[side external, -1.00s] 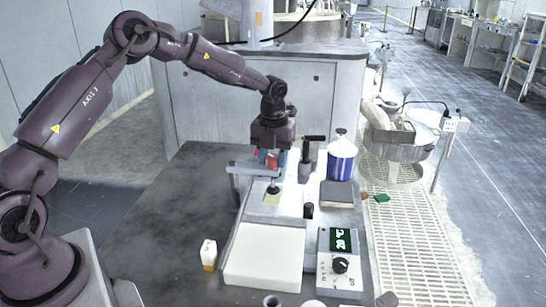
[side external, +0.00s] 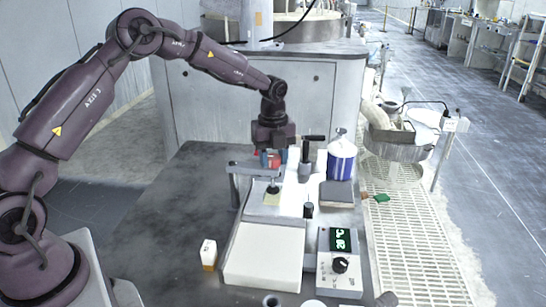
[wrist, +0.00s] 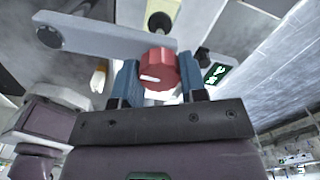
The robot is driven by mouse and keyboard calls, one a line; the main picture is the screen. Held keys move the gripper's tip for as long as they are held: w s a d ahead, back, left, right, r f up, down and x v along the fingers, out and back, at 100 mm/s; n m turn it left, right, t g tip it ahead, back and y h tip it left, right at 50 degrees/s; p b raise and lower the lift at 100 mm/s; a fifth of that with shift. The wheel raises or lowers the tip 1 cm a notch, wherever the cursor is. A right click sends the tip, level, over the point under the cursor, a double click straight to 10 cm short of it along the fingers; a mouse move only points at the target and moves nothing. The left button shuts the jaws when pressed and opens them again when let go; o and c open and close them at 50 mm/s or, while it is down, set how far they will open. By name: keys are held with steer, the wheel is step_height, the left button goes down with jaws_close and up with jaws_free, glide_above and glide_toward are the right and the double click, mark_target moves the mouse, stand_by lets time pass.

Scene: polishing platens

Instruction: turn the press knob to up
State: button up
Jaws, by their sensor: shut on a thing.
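The red press knob (wrist: 158,70) sits between the two blue fingers of my gripper (wrist: 157,84) in the wrist view. My gripper is shut on it, with a finger on each side. A white mark on the knob points left in that view. In the side view my gripper (side external: 270,160) points down at the press arm, and only a little of the red knob shows between the fingers. The grey press arm (side external: 246,169) runs across above a dark plunger (side external: 272,189) and a pale piece (side external: 272,199).
A white slab (side external: 264,258) lies in front, with a control box (side external: 340,262) with a green display and black dial to its right. A blue-and-white container (side external: 341,160) and a dark-handled post (side external: 306,160) stand close right of my gripper. A small bottle (side external: 208,254) stands front left.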

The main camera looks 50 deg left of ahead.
mark_target(273, 156)
steer(key=n, duration=0.7)
steer(key=shift+r, duration=0.1)
steer(key=n, duration=0.6)
steer(key=shift+n, duration=0.3)
steer(key=n, duration=1.4)
steer(key=o, duration=0.9)
steer(key=shift+o, duration=0.2)
step_height(273, 156, up, 13)
